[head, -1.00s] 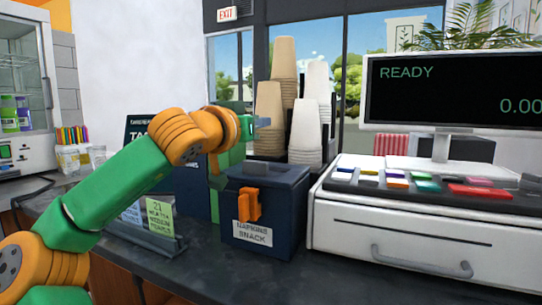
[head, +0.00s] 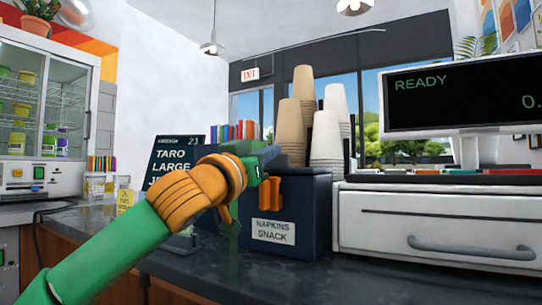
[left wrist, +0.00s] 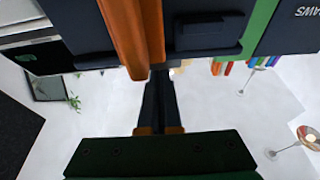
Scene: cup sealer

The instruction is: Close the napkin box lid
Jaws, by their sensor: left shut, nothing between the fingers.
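The napkin box (head: 308,222) is dark blue, labelled "NAPKINS SNACK", and stands on the counter in the middle of the head view. An orange latch-like piece (head: 271,194) is on its front. The top is seen nearly edge-on, so I cannot tell how far the lid is shut. My left gripper (head: 272,153) is shut and empty at the box's upper front edge, just above the orange piece. In the left wrist view, its dark fingers (left wrist: 158,74) are together, close to an orange strip (left wrist: 128,35) and dark panels. Contact is unclear. My right gripper is out of view.
Stacked cups (head: 326,138) stand behind the box. A white drawer unit (head: 440,222) with a register screen (head: 460,100) is close on its right. A dark menu sign (head: 176,158) stands left behind my arm. The counter front (head: 230,268) is clear.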

